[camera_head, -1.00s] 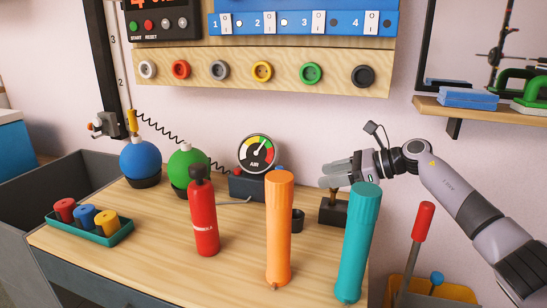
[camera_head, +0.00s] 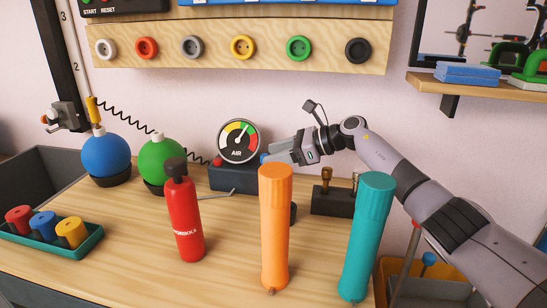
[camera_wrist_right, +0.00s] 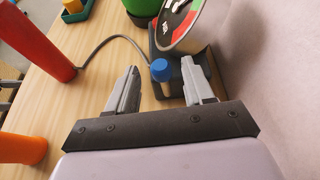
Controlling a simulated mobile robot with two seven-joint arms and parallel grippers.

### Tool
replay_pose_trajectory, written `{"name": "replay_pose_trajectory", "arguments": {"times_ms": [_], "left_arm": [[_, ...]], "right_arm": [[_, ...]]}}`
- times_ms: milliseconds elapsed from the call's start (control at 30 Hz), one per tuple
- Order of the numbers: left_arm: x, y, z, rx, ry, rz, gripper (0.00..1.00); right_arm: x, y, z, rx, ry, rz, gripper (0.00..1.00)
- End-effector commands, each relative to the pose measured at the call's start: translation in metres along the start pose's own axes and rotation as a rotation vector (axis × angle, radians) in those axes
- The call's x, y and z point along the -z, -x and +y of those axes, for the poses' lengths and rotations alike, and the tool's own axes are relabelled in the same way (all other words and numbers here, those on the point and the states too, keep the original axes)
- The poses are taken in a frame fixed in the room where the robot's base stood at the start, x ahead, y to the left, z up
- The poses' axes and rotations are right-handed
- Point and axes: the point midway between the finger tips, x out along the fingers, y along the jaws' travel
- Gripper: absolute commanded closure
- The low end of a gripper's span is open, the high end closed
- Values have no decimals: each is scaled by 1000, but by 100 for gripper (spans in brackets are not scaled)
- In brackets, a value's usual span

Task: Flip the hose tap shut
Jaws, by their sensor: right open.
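A blue-capped tap (camera_wrist_right: 160,72) on a pale stem stands at the dark base block (camera_head: 232,180) of the round AIR gauge (camera_head: 238,141). In the head view only a bit of its blue (camera_head: 264,158) shows at my fingertips. My right gripper (camera_head: 272,155) reaches in from the right. In the wrist view my right gripper (camera_wrist_right: 161,66) is open, with one finger on each side of the blue cap and gaps between. A grey hose (camera_wrist_right: 116,38) runs from the block over the table. My left gripper is not in view.
An orange cylinder (camera_head: 274,225), a teal cylinder (camera_head: 366,235) and a red bottle (camera_head: 184,215) stand in front. A dark block with brass posts (camera_head: 335,201) is right of the gauge. Blue (camera_head: 106,156) and green (camera_head: 161,163) balls stand left. The wall is close behind.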

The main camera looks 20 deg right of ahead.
Motion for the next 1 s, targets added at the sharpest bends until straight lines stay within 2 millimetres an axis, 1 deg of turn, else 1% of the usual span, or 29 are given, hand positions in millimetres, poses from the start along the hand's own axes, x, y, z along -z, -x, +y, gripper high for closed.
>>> {"name": "replay_pose_trajectory", "arguments": {"times_ms": [33,133,367,400,433,467,500,533,567,833,1000], "left_arm": [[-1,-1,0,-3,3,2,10],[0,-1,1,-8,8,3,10],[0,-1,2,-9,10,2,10],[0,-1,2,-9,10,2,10],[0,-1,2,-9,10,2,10],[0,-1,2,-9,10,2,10],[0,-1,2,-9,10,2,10],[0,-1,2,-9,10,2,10],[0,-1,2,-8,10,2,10],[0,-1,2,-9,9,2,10],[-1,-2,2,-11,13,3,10]], "right_arm": [[1,-4,0,0,0,0,48],[1,-9,0,0,0,1,48],[0,-9,0,0,0,2,48],[0,-9,0,0,0,2,55],[0,-9,0,0,0,2,64],[0,-9,0,0,0,2,74],[0,-9,0,0,0,2,87],[0,-9,0,0,0,2,97],[0,-9,0,0,0,2,100],[1,-9,1,4,12,2,100],[1,-9,6,21,56,3,100]]}}
